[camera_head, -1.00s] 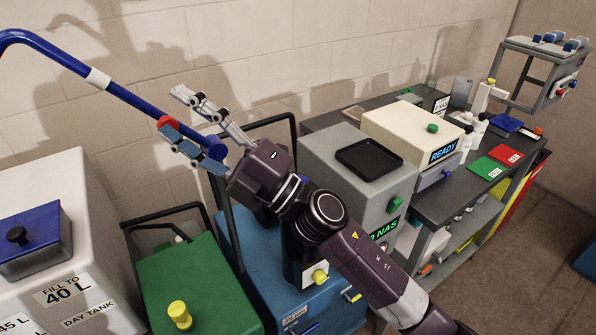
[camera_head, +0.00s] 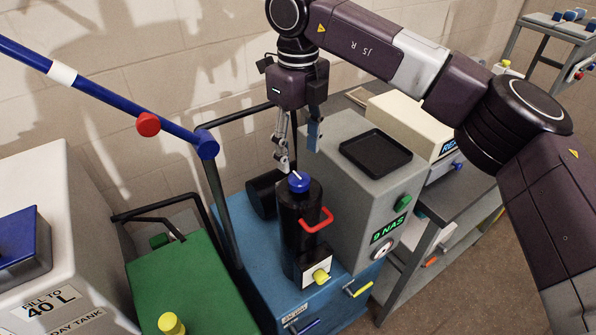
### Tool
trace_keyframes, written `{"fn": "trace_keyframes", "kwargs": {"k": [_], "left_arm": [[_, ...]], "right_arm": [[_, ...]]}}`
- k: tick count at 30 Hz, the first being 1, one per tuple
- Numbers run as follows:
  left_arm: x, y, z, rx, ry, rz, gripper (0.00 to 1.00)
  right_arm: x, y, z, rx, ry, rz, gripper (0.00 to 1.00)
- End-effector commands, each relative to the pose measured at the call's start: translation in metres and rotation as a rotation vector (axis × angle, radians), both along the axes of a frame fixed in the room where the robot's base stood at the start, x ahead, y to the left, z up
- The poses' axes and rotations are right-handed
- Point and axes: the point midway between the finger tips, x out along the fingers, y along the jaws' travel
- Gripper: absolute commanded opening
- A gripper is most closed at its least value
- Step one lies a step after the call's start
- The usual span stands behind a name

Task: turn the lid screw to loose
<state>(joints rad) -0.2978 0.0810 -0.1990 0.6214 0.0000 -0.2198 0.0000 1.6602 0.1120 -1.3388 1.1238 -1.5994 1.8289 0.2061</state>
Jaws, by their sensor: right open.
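A blue knob with a white line (camera_head: 299,181), which looks like the lid screw, sits on top of an upright black canister (camera_head: 297,232). The canister has a red handle (camera_head: 317,221) on its side and a yellow knob (camera_head: 321,276) low at its front. My right gripper (camera_head: 297,155) points down just above the blue knob, its two fingers apart and empty. I see no clear contact between the fingers and the knob. My left gripper is not in view.
The canister stands on a blue cabinet (camera_head: 243,287). A grey unit reading "9 NAS" (camera_head: 342,190) with a black tray (camera_head: 376,153) is close on its right. A blue boom (camera_head: 105,97) with a red knob and a dark post are to the left. A green box (camera_head: 190,285) stands front left.

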Motion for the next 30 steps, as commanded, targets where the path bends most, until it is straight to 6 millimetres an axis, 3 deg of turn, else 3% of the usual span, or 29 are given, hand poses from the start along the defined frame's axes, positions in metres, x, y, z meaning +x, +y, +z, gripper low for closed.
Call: {"fn": "trace_keyframes", "kwargs": {"k": [15, 25, 30], "left_arm": [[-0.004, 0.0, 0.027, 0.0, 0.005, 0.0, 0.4], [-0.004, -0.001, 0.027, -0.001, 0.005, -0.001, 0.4], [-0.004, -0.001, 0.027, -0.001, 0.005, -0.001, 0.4]], "right_arm": [[-0.001, 0.0, -0.069, 0.003, 0.003, 0.0, 0.51], [-0.001, 0.001, -0.075, 0.004, 0.002, 0.001, 0.51], [-0.001, 0.001, -0.075, 0.004, 0.002, 0.001, 0.34]]}}
